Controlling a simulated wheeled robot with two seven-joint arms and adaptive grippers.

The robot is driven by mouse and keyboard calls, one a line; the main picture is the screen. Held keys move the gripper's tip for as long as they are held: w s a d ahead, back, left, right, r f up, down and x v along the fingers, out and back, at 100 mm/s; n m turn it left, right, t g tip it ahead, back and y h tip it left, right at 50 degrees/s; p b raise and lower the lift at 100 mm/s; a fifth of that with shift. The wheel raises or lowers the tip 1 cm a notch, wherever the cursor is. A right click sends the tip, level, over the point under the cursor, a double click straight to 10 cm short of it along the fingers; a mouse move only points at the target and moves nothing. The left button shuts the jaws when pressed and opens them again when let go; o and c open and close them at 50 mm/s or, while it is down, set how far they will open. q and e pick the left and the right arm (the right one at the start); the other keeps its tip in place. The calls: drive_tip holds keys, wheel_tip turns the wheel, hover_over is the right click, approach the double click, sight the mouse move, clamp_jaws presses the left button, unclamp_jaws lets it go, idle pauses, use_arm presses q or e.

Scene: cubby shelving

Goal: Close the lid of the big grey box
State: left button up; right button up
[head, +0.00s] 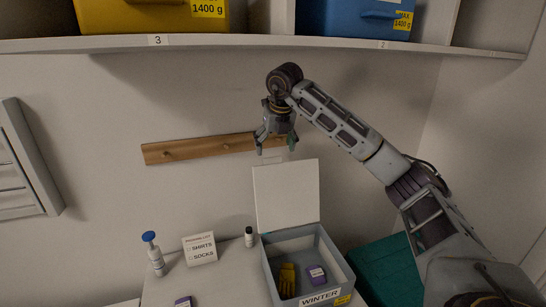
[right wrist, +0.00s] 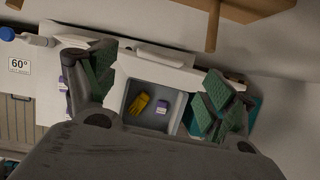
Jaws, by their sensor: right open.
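The big grey box (head: 341,271), labelled WINTER, stands on the white surface with its lid (head: 286,193) standing up, open, at its back edge. Inside lie a yellow glove (head: 287,281) and a purple item (head: 316,274). My right gripper (head: 276,147) is above the lid's top edge, pointing down, open and empty. In the right wrist view its green-padded fingers (right wrist: 155,88) are spread apart, with the lid (right wrist: 155,60) seen edge-on and the open box (right wrist: 181,115) between and below them. My left gripper is not in view.
A wooden peg rail (head: 200,148) is on the wall behind my right gripper. A shelf (head: 100,43) with yellow and blue bins is above.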

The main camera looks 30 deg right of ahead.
sight(273, 159)
drive_tip(key=shift+p+x, duration=0.45)
drive_tip(key=shift+x, duration=2.3)
drive_tip(key=shift+c, duration=0.3)
drive_tip(key=c, duration=1.4)
